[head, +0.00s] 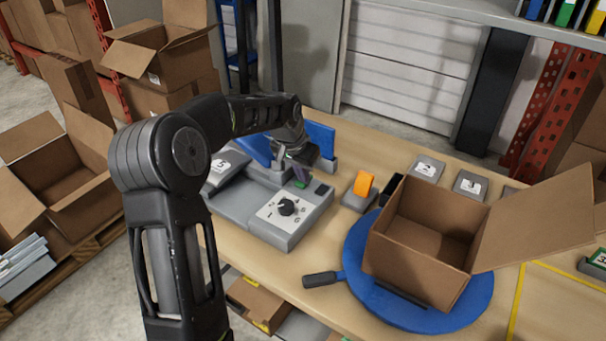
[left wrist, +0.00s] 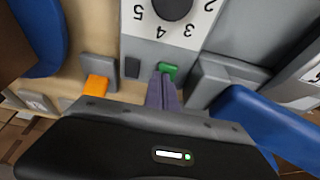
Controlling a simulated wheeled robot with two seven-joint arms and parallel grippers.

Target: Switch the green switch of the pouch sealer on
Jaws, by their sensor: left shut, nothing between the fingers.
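The pouch sealer (head: 240,205) is a grey machine on the wooden table, with a white dial panel and a black knob (head: 287,207). Its green switch (left wrist: 168,70) shows in the left wrist view, beside a dark switch (left wrist: 132,67) on the grey body. My left gripper (head: 301,176) is over the sealer, behind the knob. It is shut and empty, and its purple fingertips (left wrist: 162,85) are right at the near edge of the green switch, partly hiding it. I cannot tell whether they touch it. My right gripper is not in view.
An orange block on a grey base (head: 363,186) stands right of the sealer. An open cardboard box (head: 415,255) rests on a blue round turntable (head: 360,300) with a dark handle. Blue upright parts (head: 320,138) stand behind the gripper.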

